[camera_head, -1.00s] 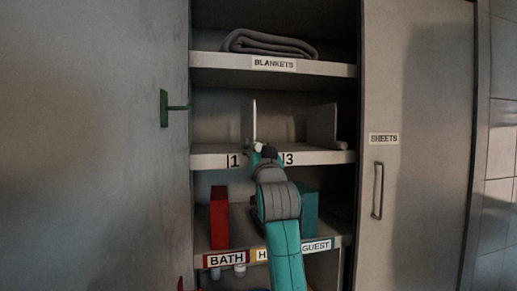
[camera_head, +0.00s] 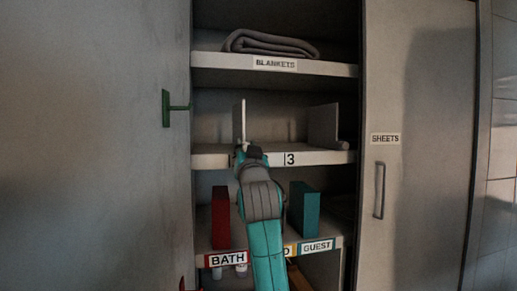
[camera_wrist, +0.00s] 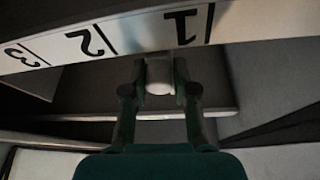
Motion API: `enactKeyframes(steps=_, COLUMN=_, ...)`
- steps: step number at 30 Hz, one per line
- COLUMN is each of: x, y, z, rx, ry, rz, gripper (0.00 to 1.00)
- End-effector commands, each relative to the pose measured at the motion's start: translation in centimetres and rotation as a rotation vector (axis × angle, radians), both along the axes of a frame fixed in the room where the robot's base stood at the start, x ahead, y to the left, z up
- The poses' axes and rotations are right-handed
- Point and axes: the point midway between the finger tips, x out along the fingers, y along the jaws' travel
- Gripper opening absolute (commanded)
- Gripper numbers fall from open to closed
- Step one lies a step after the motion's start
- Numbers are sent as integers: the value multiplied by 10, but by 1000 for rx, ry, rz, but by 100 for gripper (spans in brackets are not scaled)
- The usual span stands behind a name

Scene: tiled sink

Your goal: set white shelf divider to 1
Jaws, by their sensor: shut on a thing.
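The white shelf divider (camera_head: 240,121) stands upright on the middle shelf, in its left part. My gripper (camera_head: 243,149) is at the shelf's front edge, at the foot of the divider. In the wrist view, my gripper (camera_wrist: 160,80) is shut on the divider's pale knob (camera_wrist: 159,76). The wrist view is upside down and shows the numbered shelf edge (camera_wrist: 140,35). There the knob lies between the tick marks of 2 and 1, beside the numeral 1.
A second, grey divider (camera_head: 322,125) stands at the right of the same shelf, past the 3 label. A folded blanket (camera_head: 268,43) lies above. Red (camera_head: 221,216) and teal (camera_head: 304,208) upright pieces stand on the shelf below, beside my arm. A green handle (camera_head: 166,108) juts from the left panel.

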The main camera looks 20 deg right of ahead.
Motion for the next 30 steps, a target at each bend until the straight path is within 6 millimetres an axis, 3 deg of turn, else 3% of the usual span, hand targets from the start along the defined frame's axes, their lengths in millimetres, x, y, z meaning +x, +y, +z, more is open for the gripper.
enactKeyframes(steps=1, x=0, y=15, z=0, rx=1, ry=2, rz=6, gripper=0)
enactKeyframes(steps=6, x=0, y=40, z=0, rx=1, ry=1, rz=3, gripper=0)
enactKeyframes(steps=17, x=0, y=44, z=0, rx=1, ry=0, rz=0, gripper=0)
enactKeyframes(steps=18, x=0, y=44, z=0, rx=1, ry=1, rz=1, gripper=37)
enactKeyframes(steps=20, x=0, y=44, z=0, rx=1, ry=1, rz=1, gripper=51)
enactKeyframes(steps=30, x=-2, y=44, z=-1, rx=1, ry=0, rz=0, gripper=51)
